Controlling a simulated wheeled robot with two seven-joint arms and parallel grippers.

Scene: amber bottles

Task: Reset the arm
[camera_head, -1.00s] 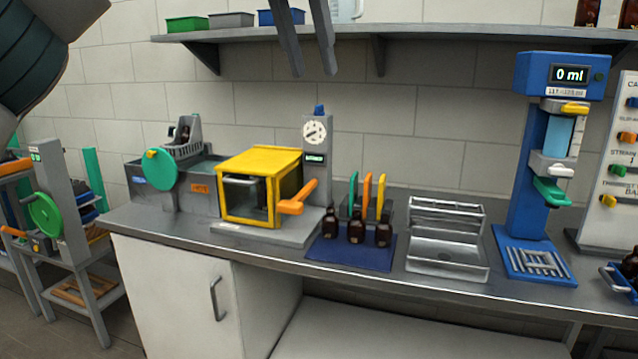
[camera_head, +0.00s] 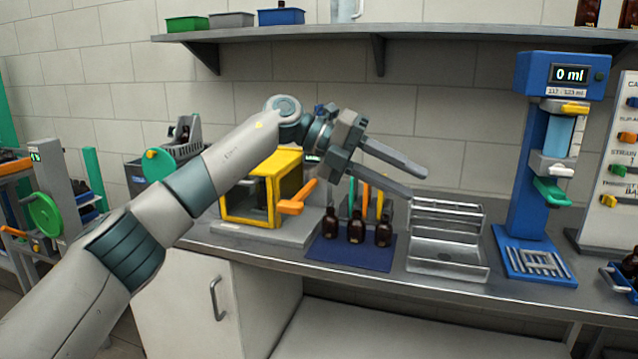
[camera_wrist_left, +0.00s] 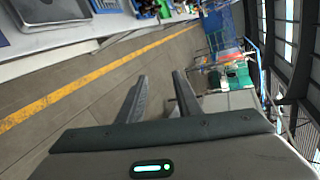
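My left arm comes in from the lower left of the head view. Its gripper (camera_head: 418,183) is in front of the counter, its fingers pointing right, open with nothing between them. In the left wrist view the two fingers of the gripper (camera_wrist_left: 160,80) also stand apart and empty. Three amber bottles (camera_head: 356,228) stand on a blue mat (camera_head: 352,254) on the counter, below the gripper and apart from it. My right gripper is not in view.
A yellow-framed box with an orange handle (camera_head: 292,207) stands behind my left forearm. A metal rack (camera_head: 447,262) sits right of the mat. A blue dispenser (camera_head: 533,150) reads 0 ml. A wall shelf (camera_head: 420,36) runs above. The wrist view shows floor with a yellow line (camera_wrist_left: 95,78).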

